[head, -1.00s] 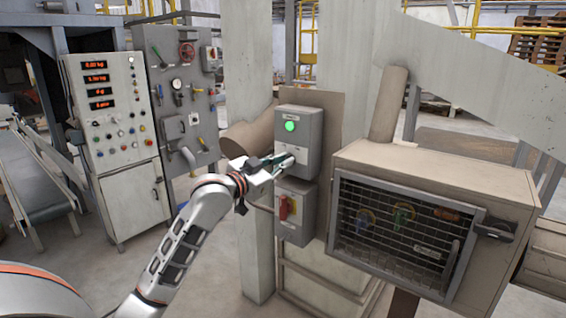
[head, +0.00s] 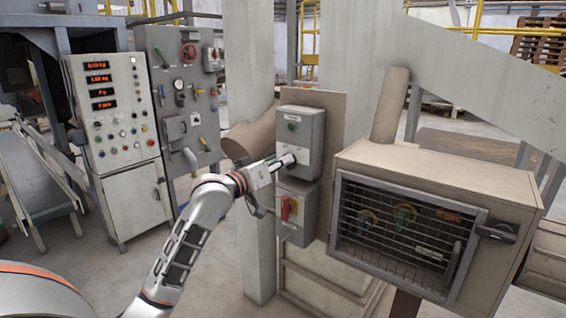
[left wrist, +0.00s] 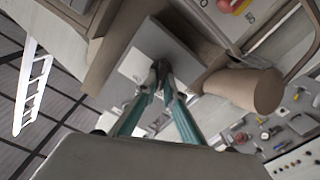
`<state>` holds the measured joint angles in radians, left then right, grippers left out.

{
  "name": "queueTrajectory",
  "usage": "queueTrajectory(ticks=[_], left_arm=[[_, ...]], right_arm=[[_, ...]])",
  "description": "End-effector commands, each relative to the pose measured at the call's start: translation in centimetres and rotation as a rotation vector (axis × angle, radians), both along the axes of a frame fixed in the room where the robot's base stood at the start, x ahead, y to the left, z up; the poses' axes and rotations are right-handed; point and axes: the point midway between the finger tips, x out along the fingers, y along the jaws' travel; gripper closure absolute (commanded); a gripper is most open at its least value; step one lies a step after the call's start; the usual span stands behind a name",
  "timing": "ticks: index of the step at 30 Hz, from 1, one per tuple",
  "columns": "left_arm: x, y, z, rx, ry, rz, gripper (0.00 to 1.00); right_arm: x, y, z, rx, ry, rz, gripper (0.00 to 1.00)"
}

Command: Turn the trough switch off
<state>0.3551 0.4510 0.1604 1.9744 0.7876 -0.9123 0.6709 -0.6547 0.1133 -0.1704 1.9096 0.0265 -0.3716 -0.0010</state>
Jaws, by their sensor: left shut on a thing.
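The trough switch box (head: 310,140) is a grey box on a post in the middle of the head view. My left gripper (head: 284,161) reaches the front of the box below the lamp. Its fingers are shut on the small trough switch (head: 291,159), which they mostly hide. In the left wrist view, the teal-sided fingers (left wrist: 162,68) meet at the pale plate (left wrist: 137,66) of the box, and the switch between them is hardly visible. My right gripper is not in view.
A mesh-fronted cabinet (head: 400,235) stands at the right. A control panel with red displays (head: 112,115) and a valve panel (head: 183,95) stand at the left.

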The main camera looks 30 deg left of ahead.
Motion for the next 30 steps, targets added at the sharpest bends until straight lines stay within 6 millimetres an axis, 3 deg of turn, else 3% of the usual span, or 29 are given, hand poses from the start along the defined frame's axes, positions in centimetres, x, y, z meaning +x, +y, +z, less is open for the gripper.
queueTrajectory(ticks=[22,23,24,30], left_arm=[[0.01,0.04,-0.06,-0.088,0.007,-0.001,1.00],[0.01,0.04,-0.06,-0.088,0.007,-0.001,0.83],[0.01,0.04,-0.05,-0.087,0.007,-0.001,0.74],[0.01,0.05,-0.06,-0.086,0.007,0.000,0.74]], right_arm=[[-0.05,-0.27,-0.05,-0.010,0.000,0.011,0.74],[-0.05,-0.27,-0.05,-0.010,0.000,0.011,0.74],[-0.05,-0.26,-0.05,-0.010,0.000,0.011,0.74],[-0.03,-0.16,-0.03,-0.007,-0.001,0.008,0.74]])
